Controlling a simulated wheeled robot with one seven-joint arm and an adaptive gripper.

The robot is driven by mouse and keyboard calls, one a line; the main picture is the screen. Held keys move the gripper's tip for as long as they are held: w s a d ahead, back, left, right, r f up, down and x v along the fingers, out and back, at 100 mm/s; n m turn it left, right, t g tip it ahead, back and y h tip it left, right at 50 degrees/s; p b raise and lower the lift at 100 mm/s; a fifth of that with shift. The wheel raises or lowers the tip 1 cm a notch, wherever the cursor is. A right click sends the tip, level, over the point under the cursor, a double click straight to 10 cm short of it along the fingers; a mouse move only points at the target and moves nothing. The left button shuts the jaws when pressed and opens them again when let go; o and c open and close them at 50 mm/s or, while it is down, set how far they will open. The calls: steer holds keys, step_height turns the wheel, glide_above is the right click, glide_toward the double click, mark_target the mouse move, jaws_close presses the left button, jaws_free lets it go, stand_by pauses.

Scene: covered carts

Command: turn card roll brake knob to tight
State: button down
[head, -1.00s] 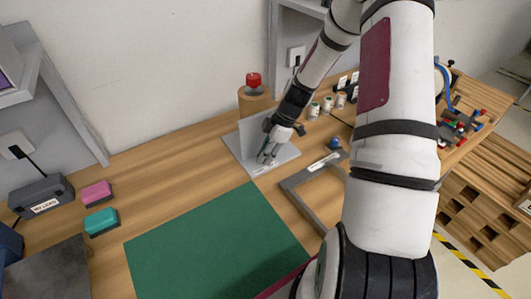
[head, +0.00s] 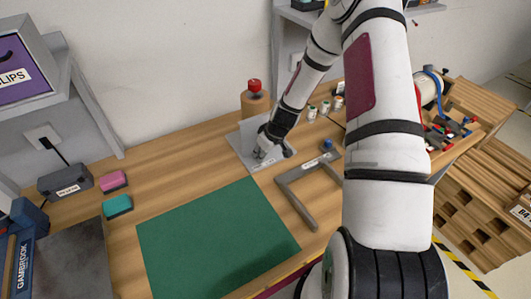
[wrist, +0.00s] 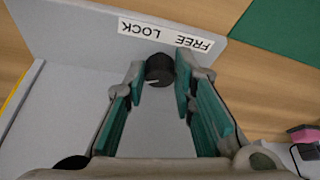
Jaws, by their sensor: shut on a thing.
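A round black knob (wrist: 159,68) with a pale pointer line stands on a grey bracket (wrist: 62,110) in the wrist view. A white label (wrist: 165,35) beside it, upside down here, reads FREE on the right and LOCK on the left; the pointer line lies toward the left. My gripper (wrist: 160,76) has its fingertips on either side of the knob, shut on it. In the head view, my gripper (head: 262,150) is at the grey bracket (head: 282,161), and the knob is hidden. A brown roll (head: 256,105) with a red knob (head: 255,86) on top stands behind the bracket.
A green mat (head: 215,240) lies in front of the bracket. A grey open frame (head: 295,200) with a blue knob (head: 327,145) is to the right. Small white jars (head: 325,107) stand behind. Pink (head: 113,180) and teal (head: 117,206) blocks are at the left.

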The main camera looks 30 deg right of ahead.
steer(key=m, duration=0.1)
steer(key=m+h, duration=0.1)
steer(key=m, duration=0.2)
steer(key=shift+a+h, duration=0.3)
steer(key=shift+h, duration=0.1)
steer(key=m, duration=0.1)
steer(key=m+h, duration=0.1)
steer(key=m+b, duration=0.1)
steer(key=m, duration=0.1)
steer(key=shift+w+a, duration=0.2)
steer(key=shift+w, duration=0.05)
steer(key=m+h+b, duration=0.1)
steer(key=m+b, duration=0.1)
steer(key=m+g+h+b, duration=0.1)
steer(key=m+b, duration=0.1)
steer(key=m, duration=0.1)
steer(key=shift+w+a+f+g, duration=0.1)
steer(key=shift+w+a+g, duration=0.1)
steer(key=shift+g, duration=0.1)
steer(key=shift+m+g+h+b, duration=0.3)
steer(key=shift+m+g+b, duration=0.4)
steer(key=shift+m, duration=1.2)
steer(key=shift+s, duration=0.1)
steer(key=c, duration=1.6)
jaws_free()
